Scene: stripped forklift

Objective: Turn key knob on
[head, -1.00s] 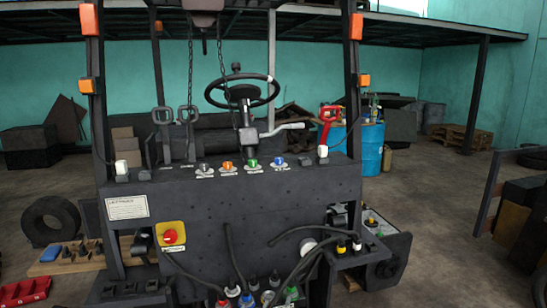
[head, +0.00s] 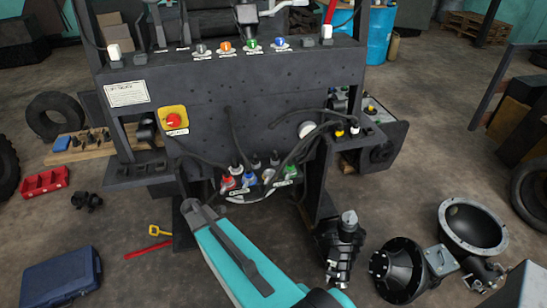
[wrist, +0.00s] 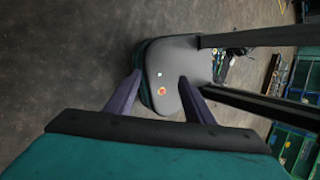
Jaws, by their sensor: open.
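A red knob (head: 173,120) sits on a yellow square plate on the left part of the forklift's dark front panel (head: 270,85). Several small knobs stand in a row on the panel's top ledge, among them a grey one (head: 201,49), an orange one (head: 225,47), a green one (head: 250,44) and a blue one (head: 280,43). I cannot read which is labelled as the key. My gripper (wrist: 161,79) is open in the wrist view, with nothing held between its two fingers. The panel's knobs cannot be made out there. My teal arm shows low in the head view, below the panel.
Cables and coloured connectors (head: 250,176) hang under the panel's middle. Dark machine parts (head: 410,270) lie on the floor at right. A blue case (head: 60,277), a red tray (head: 45,182) and a tyre (head: 55,117) are at left. The floor directly left of my arm is mostly clear.

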